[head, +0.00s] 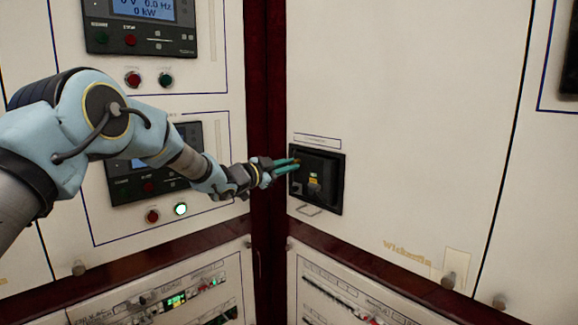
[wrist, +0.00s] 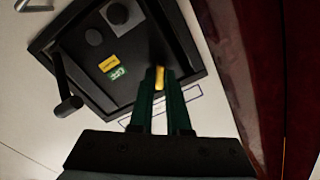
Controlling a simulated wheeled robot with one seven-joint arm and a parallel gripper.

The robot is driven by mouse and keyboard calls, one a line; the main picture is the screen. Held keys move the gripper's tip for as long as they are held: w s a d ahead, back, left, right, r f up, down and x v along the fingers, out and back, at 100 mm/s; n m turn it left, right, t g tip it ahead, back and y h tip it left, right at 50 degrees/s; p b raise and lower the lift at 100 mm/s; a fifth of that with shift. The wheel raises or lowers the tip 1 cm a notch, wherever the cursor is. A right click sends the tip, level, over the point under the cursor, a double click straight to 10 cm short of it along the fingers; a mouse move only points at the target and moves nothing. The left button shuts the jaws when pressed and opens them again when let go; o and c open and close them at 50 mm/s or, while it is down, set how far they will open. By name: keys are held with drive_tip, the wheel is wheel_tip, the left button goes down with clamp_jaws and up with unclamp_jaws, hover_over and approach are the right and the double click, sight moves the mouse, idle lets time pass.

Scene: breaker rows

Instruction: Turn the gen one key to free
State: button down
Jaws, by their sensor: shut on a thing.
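A black switch panel (head: 331,196) is set in the white cabinet front right of the corner; it fills the upper left of the wrist view (wrist: 137,95). A small yellow, brass-coloured key (wrist: 159,79) stands near one edge of the panel. My gripper (head: 297,164) reaches it from the left in the head view. In the wrist view its two dark green fingers (wrist: 160,84) are closed on either side of the key. The key's label and the position it points to are not readable.
The panel also holds a yellow label (wrist: 109,63), a green label (wrist: 117,73) and a round knob (wrist: 117,13). A black handle (wrist: 69,104) sticks out at its edge. A dark red cabinet post (head: 267,110) stands close beside my gripper.

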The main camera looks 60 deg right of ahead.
drive_tip(key=shift+f+n+p, duration=0.1)
drive_tip(key=shift+n+p, duration=0.95)
drive_tip(key=shift+n, duration=2.45)
drive_tip(key=c, duration=0.9)
unclamp_jaws()
drive_tip(key=shift+a, duration=0.1)
drive_tip(key=shift+b+v, duration=2.1)
drive_tip(key=shift+v, duration=3.2)
